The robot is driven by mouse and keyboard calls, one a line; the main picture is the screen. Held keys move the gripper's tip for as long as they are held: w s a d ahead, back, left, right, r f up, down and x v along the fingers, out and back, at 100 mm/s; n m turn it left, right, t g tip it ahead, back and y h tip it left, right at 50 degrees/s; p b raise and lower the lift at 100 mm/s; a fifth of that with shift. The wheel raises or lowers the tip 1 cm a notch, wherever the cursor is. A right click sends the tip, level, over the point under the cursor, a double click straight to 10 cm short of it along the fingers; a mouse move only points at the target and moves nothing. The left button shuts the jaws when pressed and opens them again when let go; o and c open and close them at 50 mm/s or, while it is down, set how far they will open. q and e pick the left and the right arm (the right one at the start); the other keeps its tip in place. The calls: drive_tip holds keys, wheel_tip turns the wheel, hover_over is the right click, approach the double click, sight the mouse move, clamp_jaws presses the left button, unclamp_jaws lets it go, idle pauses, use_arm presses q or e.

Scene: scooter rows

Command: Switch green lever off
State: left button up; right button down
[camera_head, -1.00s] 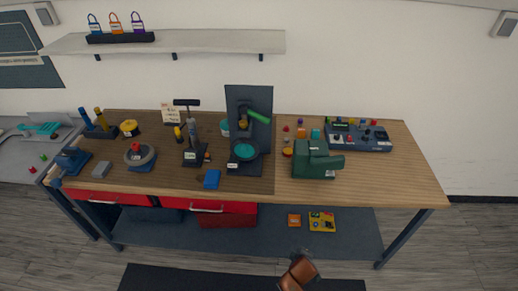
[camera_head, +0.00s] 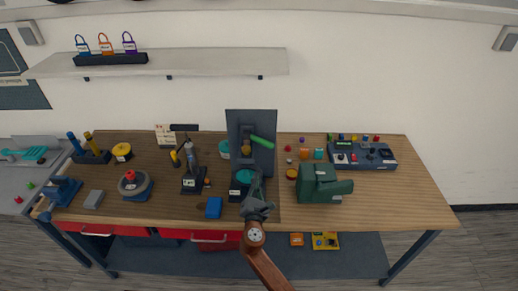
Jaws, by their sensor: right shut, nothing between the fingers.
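The green lever (camera_head: 262,142) sticks out to the right and slightly down from a dark upright panel (camera_head: 237,124) at the middle back of the workbench. My right gripper (camera_head: 256,180) is shut and empty. It reaches up from the front edge, in front of the panel's lower part and below the lever. It appears apart from the lever in this view. It partly covers the teal round part (camera_head: 243,177) at the foot of the panel. My left gripper is not in view.
A dark green machine (camera_head: 318,186) stands close to the right of my gripper, with a control box (camera_head: 361,155) behind it. A blue block (camera_head: 214,208) and a black stand (camera_head: 192,183) are to the left. The wooden bench top (camera_head: 405,205) is clear at the front right.

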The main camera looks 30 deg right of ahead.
sight(261, 141)
drive_tip(key=x, duration=0.7)
drive_tip(key=r+x, duration=0.1)
drive_tip(key=x, duration=0.2)
drive_tip(key=shift+d, duration=0.25)
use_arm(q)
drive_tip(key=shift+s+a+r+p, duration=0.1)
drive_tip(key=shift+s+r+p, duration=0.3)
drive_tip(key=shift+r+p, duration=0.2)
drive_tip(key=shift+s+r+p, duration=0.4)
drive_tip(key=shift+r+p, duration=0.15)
use_arm(e)
drive_tip(key=r, duration=0.1)
drive_tip(key=d+r, duration=0.2)
drive_tip(key=shift+s, duration=0.3)
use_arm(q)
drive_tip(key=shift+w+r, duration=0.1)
